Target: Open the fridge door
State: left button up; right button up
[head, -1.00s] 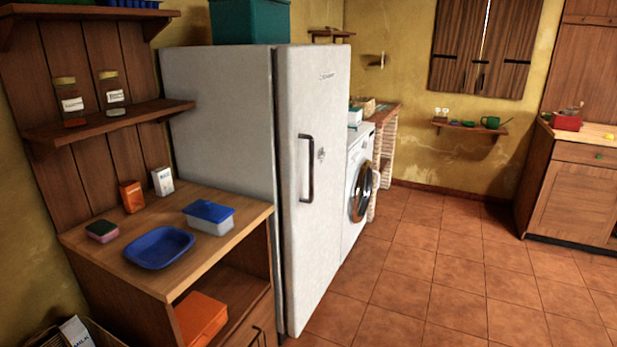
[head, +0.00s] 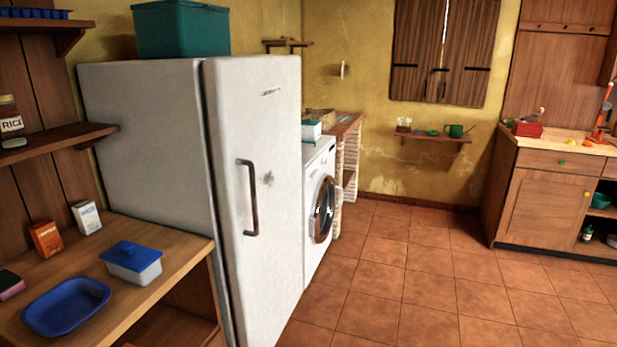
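The white fridge (head: 150,130) stands left of the middle in the head view. Its door (head: 265,270) faces right and is shut. A dark vertical handle (head: 251,198) sits on the door's left part, near the edge closest to the wooden counter. Neither of my grippers is in view, and nothing touches the handle.
A wooden counter (head: 185,255) with a blue dish (head: 66,305) and a blue-lidded box (head: 132,262) stands in front of the fridge's left side. A washing machine (head: 319,205) stands beyond the fridge. The tiled floor (head: 420,270) to the right is clear.

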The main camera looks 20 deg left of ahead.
aim_at(253, 104)
jog(key=u, duration=0.15)
jog(key=i, duration=0.8)
jog(key=u, duration=0.55)
